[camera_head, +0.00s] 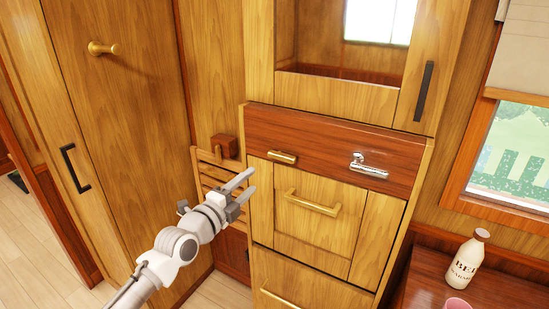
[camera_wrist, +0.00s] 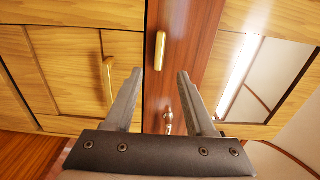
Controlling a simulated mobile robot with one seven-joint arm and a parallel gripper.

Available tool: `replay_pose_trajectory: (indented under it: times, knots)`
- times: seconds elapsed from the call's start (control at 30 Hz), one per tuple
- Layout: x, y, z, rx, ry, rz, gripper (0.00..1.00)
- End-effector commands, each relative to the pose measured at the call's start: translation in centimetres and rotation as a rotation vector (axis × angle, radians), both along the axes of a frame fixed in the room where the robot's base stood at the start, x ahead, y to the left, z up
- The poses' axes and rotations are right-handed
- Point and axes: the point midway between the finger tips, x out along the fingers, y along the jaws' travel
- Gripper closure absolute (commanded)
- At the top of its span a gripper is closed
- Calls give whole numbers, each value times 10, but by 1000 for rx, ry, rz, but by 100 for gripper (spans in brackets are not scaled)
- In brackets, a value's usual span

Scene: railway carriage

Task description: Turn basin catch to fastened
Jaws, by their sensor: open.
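The basin catch looks to be the small brass bar (camera_head: 282,157) on the dark red-brown panel (camera_head: 330,140), just above the light wood front (camera_head: 318,218) with a brass handle (camera_head: 312,203). The bar lies along the panel's length. In the wrist view the brass bar (camera_wrist: 160,50) shows beyond and between my fingertips. My gripper (camera_head: 250,182) is open and empty, to the left of and a little below the bar in the head view. In the wrist view my open gripper (camera_wrist: 159,72) appears apart from the bar.
A chrome tap (camera_head: 368,165) sits on the same panel to the right. A wooden block (camera_head: 223,146) and slatted rack (camera_head: 205,165) are at the left. A bottle (camera_head: 468,258) and pink cup (camera_head: 457,304) stand on the right-hand table. A lower drawer has a brass handle (camera_head: 280,298).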

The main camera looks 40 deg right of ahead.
Motion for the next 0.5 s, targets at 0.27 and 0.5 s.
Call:
replay_pose_trajectory:
  times: [0.27, 0.5]
  knots:
    - [6, -16, -1, 6, -1, -1, 45]
    - [14, -36, -1, 6, -1, -5, 45]
